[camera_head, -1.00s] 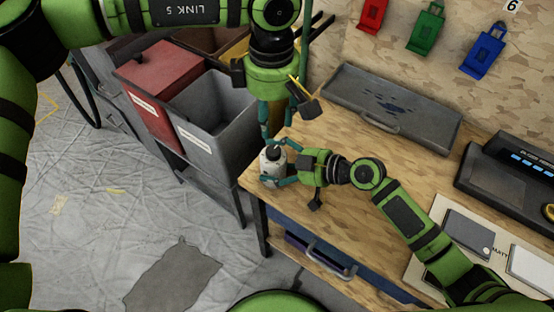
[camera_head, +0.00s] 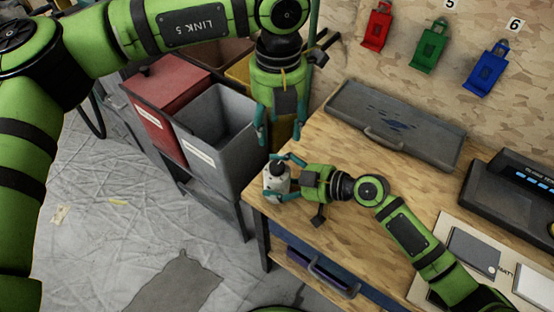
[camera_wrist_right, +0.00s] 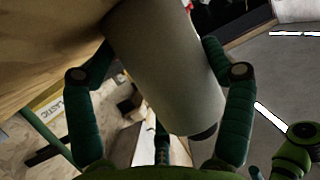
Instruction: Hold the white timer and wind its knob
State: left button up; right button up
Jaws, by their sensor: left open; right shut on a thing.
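The white timer (camera_head: 276,183) stands upright near the left corner of the workbench, with its dark knob (camera_head: 277,167) on top. My right gripper (camera_head: 283,178) comes from the right and is shut around the timer's body. In the right wrist view the timer (camera_wrist_right: 170,75) shows as a pale cylinder between the two teal fingers of my right gripper (camera_wrist_right: 165,75). My left gripper (camera_head: 279,140) points down above the knob. The knob's markings are too small to read.
A grey bin (camera_head: 216,130) and a red bin (camera_head: 163,95) stand left of the bench. A grey tray (camera_head: 395,125) lies at the back of the bench (camera_head: 345,235). A black device (camera_head: 515,190) is at the right. The bench middle is free around my right arm.

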aim_at(277, 165)
pick_arm(q)
notch_tip(277, 165, down, 12)
jog(key=n, duration=0.3)
jog(key=shift+r+n, duration=0.15)
jog(key=shift+n, duration=0.15)
grip_shut()
